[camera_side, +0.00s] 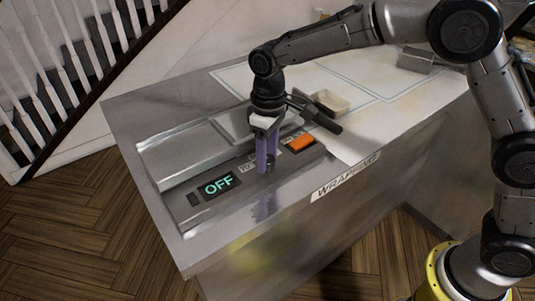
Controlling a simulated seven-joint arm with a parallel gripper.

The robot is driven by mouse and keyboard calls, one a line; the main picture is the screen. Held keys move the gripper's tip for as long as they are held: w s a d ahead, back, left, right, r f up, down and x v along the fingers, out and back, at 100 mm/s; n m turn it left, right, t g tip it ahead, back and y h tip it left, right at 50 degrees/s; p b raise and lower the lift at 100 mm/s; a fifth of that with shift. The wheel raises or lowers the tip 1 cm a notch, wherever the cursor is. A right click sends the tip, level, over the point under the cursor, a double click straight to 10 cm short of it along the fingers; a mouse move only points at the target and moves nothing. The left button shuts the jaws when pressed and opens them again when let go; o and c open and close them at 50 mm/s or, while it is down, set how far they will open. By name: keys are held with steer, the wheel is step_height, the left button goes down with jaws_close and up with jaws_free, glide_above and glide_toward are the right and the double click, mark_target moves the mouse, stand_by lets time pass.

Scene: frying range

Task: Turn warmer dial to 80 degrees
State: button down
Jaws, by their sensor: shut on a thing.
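The warmer's control panel (179,203) lies in the sunken left part of the steel counter. Its display (219,186) reads "OFF" in green letters. My gripper (265,185) points down over the panel, just right of the display, with its purple fingers at the panel. The fingers are shut on the warmer dial, which they and the gripper hide almost fully. An orange switch (302,143) sits to the right of the fingers. Small labels show on the panel beside the fingers, partly hidden and too small to read with certainty.
A small open tray (327,103) stands on the counter behind my gripper. A "WRAPPING" label (345,176) is on the counter's front edge. The white worktop (365,125) to the right is mostly clear. A metal box (415,61) stands at the far right.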

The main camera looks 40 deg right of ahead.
mark_target(269, 157)
steer(key=shift+r, duration=0.1)
stand_by(0.3)
steer(key=shift+c, duration=1.6)
jaws_free()
step_height(269, 157, up, 14)
steer(key=shift+d, duration=0.2)
steer(key=shift+w, duration=0.1)
